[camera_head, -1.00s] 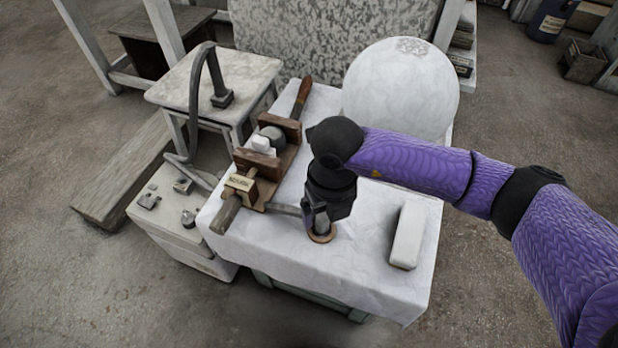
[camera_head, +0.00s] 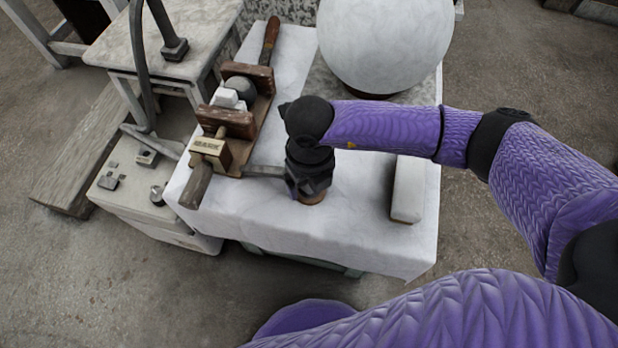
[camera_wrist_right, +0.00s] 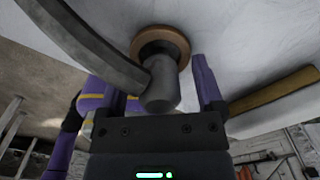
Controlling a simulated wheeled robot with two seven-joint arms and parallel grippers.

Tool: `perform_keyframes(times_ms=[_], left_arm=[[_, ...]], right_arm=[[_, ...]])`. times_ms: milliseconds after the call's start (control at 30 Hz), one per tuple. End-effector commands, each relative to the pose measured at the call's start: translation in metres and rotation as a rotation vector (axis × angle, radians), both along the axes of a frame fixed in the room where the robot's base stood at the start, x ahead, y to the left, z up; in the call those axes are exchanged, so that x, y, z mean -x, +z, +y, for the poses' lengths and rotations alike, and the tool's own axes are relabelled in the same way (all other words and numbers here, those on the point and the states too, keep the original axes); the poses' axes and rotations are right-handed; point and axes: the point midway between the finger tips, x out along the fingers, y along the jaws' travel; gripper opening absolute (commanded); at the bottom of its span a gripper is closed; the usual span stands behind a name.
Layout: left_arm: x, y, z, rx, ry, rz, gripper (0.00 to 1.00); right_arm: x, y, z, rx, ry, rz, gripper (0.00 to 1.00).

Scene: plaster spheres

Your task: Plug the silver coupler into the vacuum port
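A grey cylinder (camera_wrist_right: 162,92), apparently the silver coupler, stands on a brown ring (camera_wrist_right: 172,40) on the white-covered table. A dark hose (camera_wrist_right: 85,42) meets it from the left in the right wrist view. In the head view the coupler is hidden behind my right gripper (camera_head: 308,185). In the right wrist view this gripper (camera_wrist_right: 160,78) is open, its fingers on either side of the coupler with gaps showing. Several small metal fittings (camera_head: 147,157) sit on a pale box at the left; I cannot tell which is the vacuum port. My left gripper is out of view.
A wooden rack with a brass-coloured labelled block (camera_head: 210,150) stands left of my right gripper. A white bar (camera_head: 408,188) lies to its right, and a large plaster sphere (camera_head: 385,40) stands behind. Another hose fitting (camera_head: 174,48) rests on a stool.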

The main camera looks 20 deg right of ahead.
Motion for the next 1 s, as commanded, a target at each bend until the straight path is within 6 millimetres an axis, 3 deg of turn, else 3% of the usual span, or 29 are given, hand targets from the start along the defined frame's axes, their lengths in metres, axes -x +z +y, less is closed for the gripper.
perform_keyframes(times_ms=[33,300,400,667,767,1000], left_arm=[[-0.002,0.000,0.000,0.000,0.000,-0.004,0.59],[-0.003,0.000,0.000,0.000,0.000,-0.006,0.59],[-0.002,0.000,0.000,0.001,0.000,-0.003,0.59],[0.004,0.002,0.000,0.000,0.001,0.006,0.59],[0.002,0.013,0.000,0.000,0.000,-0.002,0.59],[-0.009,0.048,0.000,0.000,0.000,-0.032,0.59]], right_arm=[[0.000,0.001,0.000,0.000,0.000,-0.001,0.73],[0.000,0.001,0.000,0.000,0.000,0.000,0.16],[0.000,0.001,0.000,0.000,0.000,0.000,0.00],[0.000,0.002,0.000,0.000,0.000,-0.001,0.00],[-0.001,0.021,0.000,-0.001,0.000,-0.006,0.00],[-0.001,0.087,0.000,-0.002,0.000,-0.008,0.00]])
